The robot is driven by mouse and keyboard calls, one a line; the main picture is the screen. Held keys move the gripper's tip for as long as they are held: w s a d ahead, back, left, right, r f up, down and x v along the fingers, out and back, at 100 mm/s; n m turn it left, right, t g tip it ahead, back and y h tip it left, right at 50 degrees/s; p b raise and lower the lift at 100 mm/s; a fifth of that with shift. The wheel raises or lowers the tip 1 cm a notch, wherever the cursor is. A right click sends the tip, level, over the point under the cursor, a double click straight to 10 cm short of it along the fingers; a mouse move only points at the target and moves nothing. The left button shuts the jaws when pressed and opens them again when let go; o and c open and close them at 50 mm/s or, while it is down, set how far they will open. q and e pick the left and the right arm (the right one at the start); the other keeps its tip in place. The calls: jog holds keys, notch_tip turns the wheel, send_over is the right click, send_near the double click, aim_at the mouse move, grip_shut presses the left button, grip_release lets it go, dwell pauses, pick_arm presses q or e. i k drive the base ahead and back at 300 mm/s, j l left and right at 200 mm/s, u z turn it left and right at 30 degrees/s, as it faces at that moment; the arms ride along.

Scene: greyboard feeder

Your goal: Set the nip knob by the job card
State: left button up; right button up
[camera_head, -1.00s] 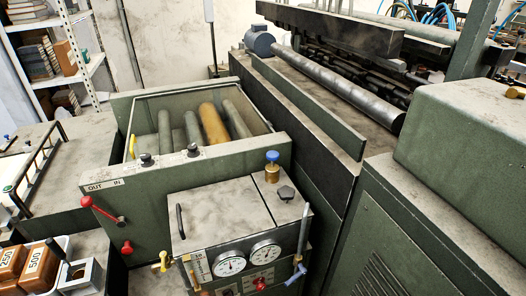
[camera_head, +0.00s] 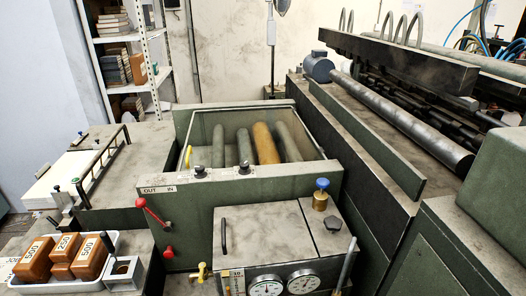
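Two dark knobs, the left one (camera_head: 200,171) and the right one (camera_head: 245,167), sit on the top edge of the green roller box's front panel (camera_head: 270,190). I cannot tell from any label which is the nip knob. Neither gripper is in view.
A red lever (camera_head: 153,213) stands by an "OUT IN" label. A white tray (camera_head: 112,240) holds several brown weights (camera_head: 66,247). A blue-topped brass valve (camera_head: 320,195), two gauges (camera_head: 284,285) and a yellow tap (camera_head: 203,272) are at the cabinet. Machinery fills the right.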

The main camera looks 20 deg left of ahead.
aim_at(199, 173)
jog(key=u, duration=1.2)
